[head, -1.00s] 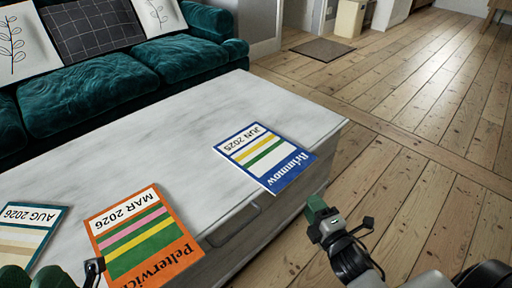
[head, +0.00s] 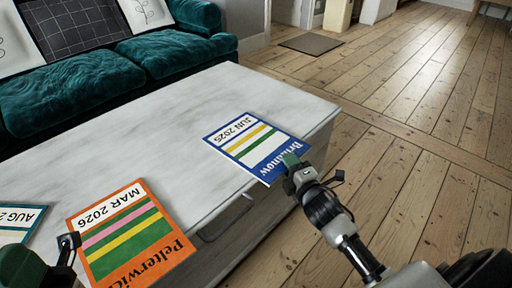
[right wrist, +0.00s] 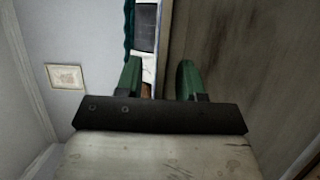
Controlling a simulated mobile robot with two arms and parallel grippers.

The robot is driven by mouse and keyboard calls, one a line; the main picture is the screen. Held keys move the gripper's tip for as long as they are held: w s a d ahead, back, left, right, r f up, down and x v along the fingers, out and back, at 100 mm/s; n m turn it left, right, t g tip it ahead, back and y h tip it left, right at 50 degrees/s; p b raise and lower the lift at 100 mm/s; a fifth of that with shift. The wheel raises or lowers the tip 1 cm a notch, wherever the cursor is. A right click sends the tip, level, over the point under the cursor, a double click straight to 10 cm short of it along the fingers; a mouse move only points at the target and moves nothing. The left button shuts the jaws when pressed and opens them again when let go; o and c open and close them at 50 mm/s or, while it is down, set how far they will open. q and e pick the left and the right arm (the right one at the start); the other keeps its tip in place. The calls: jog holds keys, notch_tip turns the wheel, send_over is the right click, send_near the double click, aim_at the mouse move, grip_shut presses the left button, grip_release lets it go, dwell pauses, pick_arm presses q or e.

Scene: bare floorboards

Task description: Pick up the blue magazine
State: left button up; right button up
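The blue magazine (head: 243,137), with a blue border and yellow and green stripes, lies flat on the coffee table (head: 165,130) by its right edge. Its lower end reaches the table edge and seems to stick out over it. My right gripper (head: 291,162) is at its lower right corner and covers part of it. In the right wrist view, the two green fingers of my right gripper (right wrist: 160,80) stand apart with a gap between them. I cannot tell whether they touch the magazine. My left gripper (head: 22,266) is partly in view at the lower left; its fingers do not show clearly.
An orange magazine (head: 128,236) lies on the table's near side. A teal-bordered magazine (head: 20,222) is at the left edge of view. A dark teal sofa (head: 110,82) stands behind the table. The floorboards (head: 410,130) to the right are clear, with a mat (head: 312,43) far off.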

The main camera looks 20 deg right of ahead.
jog(key=shift+w, duration=0.1)
grip_shut()
jog(key=shift+r, duration=0.1)
dwell(0.3)
